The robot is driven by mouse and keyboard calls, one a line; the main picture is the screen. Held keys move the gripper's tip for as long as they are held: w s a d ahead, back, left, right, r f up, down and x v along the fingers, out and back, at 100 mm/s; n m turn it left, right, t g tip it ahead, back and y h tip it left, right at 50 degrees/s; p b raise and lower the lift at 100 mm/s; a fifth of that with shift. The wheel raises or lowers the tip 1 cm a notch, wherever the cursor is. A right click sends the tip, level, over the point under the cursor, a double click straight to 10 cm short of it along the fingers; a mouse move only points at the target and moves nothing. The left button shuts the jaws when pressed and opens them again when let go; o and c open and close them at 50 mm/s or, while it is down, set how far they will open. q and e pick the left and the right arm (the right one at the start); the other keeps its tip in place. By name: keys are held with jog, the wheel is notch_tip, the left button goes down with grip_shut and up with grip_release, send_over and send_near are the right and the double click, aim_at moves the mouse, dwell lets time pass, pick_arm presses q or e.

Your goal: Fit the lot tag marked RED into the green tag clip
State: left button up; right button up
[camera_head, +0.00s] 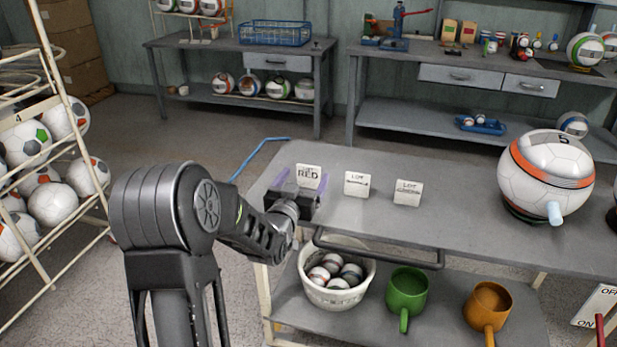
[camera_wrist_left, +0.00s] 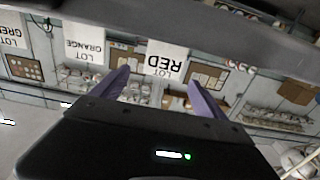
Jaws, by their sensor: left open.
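The lot tag marked RED (camera_head: 309,176) is a white card standing at the left end of the grey cart top; it also shows upside down in the left wrist view (camera_wrist_left: 168,57). My left gripper (camera_head: 302,184) is at this tag, its purple fingers open on either side of it. In the left wrist view the open fingers (camera_wrist_left: 159,78) flank the tag with gaps showing; I cannot tell its depth between them. I cannot make out the green tag clip in either view. My right gripper is not in view.
Two more white tags, a middle one (camera_head: 356,184) and a right one (camera_head: 408,193), stand along the cart top (camera_head: 450,222). A large ball-shaped press (camera_head: 545,180) stands at right. Below are a white bucket (camera_head: 337,296), a green mug (camera_head: 406,294) and an orange mug (camera_head: 487,305).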

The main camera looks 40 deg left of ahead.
aim_at(308, 168)
pick_arm(q)
jog(key=shift+x, duration=2.65)
jog(key=shift+s+a+f, duration=0.1)
jog(key=shift+a, duration=0.1)
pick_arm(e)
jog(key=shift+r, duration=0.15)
pick_arm(q)
jog(key=shift+c, duration=0.5)
jog(key=c, duration=1.3)
